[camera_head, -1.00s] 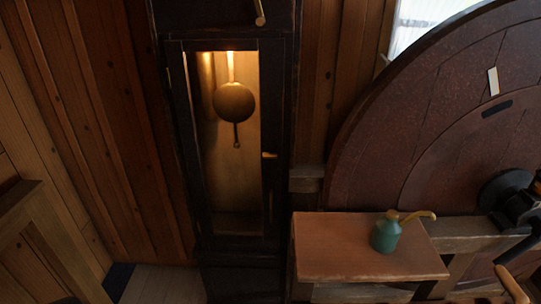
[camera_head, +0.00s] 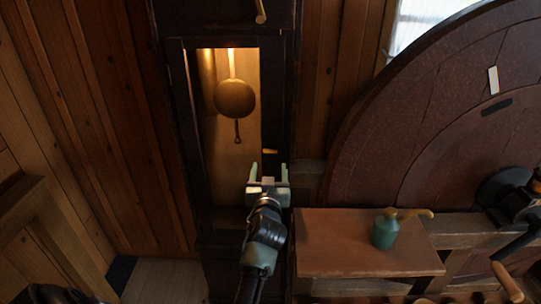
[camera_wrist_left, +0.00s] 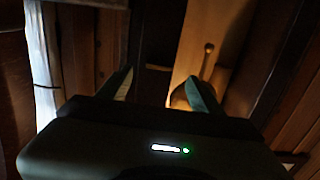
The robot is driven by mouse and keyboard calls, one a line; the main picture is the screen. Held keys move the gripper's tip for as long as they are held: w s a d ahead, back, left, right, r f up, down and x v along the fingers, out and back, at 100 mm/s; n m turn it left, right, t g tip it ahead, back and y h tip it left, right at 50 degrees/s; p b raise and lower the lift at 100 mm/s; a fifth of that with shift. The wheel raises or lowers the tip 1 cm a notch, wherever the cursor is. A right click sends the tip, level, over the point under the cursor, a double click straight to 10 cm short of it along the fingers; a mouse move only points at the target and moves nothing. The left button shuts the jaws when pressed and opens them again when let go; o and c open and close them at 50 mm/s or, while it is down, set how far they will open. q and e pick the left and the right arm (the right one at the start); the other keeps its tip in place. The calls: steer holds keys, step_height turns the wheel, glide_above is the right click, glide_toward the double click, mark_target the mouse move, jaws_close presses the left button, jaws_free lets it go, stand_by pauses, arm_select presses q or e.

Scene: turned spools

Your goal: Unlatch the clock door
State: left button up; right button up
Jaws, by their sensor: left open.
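The tall dark clock case has a narrow door (camera_head: 180,110) with a lit opening, where a round brass pendulum (camera_head: 235,99) hangs. A small brass latch (camera_head: 270,152) sticks out level at the door's right edge. My left gripper (camera_head: 269,169) is open and empty, its pale green fingertips just below the latch in the picture, one to each side. I cannot tell whether they touch the door. In the left wrist view the open fingers (camera_wrist_left: 160,90) show with the pendulum's rod end (camera_wrist_left: 209,47) behind them; I cannot make out the latch there. My right gripper is not in view.
A wooden bench (camera_head: 350,238) with a green oil can (camera_head: 385,232) stands right of the clock, close to my left arm. A large round wooden wheel (camera_head: 440,120) fills the right side. A wooden frame (camera_head: 35,215) stands at the left.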

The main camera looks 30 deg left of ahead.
mark_target(270, 154)
arm_select(q)
steer(key=x, duration=0.5)
steer(key=p+x, duration=0.1)
steer(key=x, duration=0.1)
steer(key=shift+w+a+r, duration=0.15)
steer(key=shift+w+r, duration=0.1)
steer(key=shift+w, duration=0.1)
steer(key=c, duration=1.4)
